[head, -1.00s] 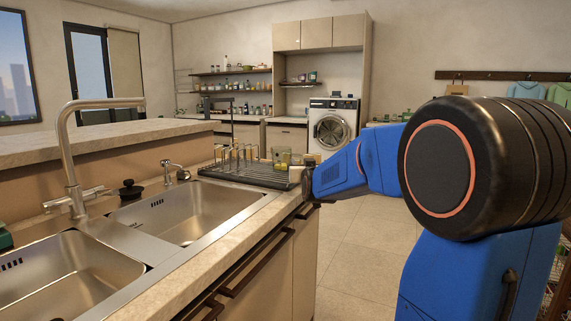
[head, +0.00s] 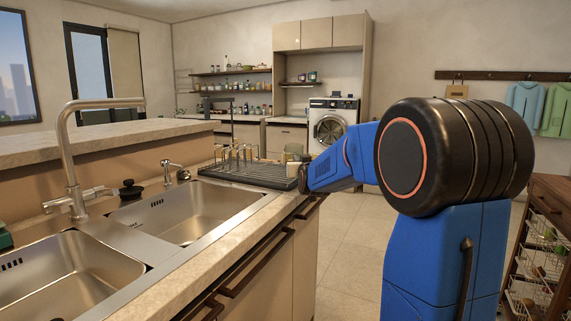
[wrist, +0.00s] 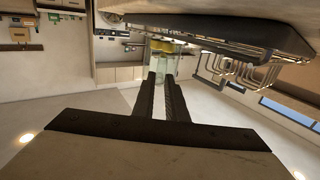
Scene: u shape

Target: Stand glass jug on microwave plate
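The glass jug (wrist: 161,66) is clear with yellow pieces in it. In the wrist view it is at the fingertips, beyond the counter edge with floor behind it. My gripper (wrist: 161,77) appears closed on it, though the exact contact is hard to see. In the head view my blue arm hides both the gripper and the jug. No microwave or microwave plate can be made out in either view.
A dark drying rack (head: 245,174) with wire holders is on the counter, close to my arm; it also shows in the wrist view (wrist: 240,70). A double sink (head: 185,211) and faucet (head: 66,150) are at left. Floor (head: 350,240) is open beyond the counter.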

